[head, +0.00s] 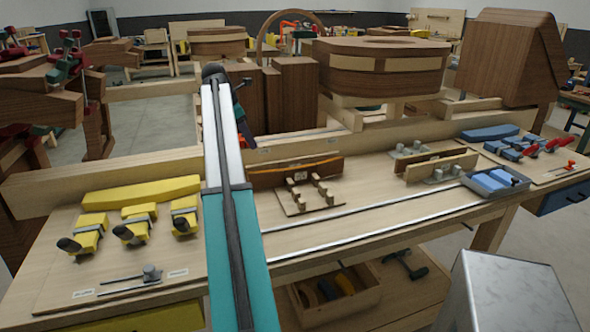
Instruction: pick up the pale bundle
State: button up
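No single thing is plainly a pale bundle. The closest match is a pair of pale wooden strips (440,166) standing on edge on the right half of the bench, with small grey clamps beside them; I cannot tell whether they are bound together. My gripper does not show clearly. A long silver and teal bar (237,215) rises through the middle of the head view and hides part of the bench; it may be part of my arm.
The pale workbench (380,222) crosses the view. Yellow clamps (134,232) lie left, a dark brown curved strip (295,172) centre, blue clamps (518,147) and a grey tray (496,182) right. Large brown wooden forms (375,67) stand behind. A crate (335,295) sits below.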

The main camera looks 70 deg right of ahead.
jog(key=m+y, duration=0.1)
send_near(292, 159)
jog(key=w+r, duration=0.1)
jog(key=r, duration=0.1)
jog(key=shift+w+a+f+g, duration=0.1)
jog(key=shift+w+f+g, duration=0.15)
jog(key=shift+g, duration=0.15)
jog(key=shift+p+x, duration=0.45)
jog(key=shift+x, duration=3.8)
jog(key=shift+s+f, duration=0.1)
jog(key=shift+p+x, duration=0.7)
jog(key=shift+x, duration=1.2)
jog(key=shift+s+f, duration=0.35)
jog(key=shift+f, duration=0.15)
jog(key=shift+f+p, duration=0.2)
jog(key=shift+p, duration=0.2)
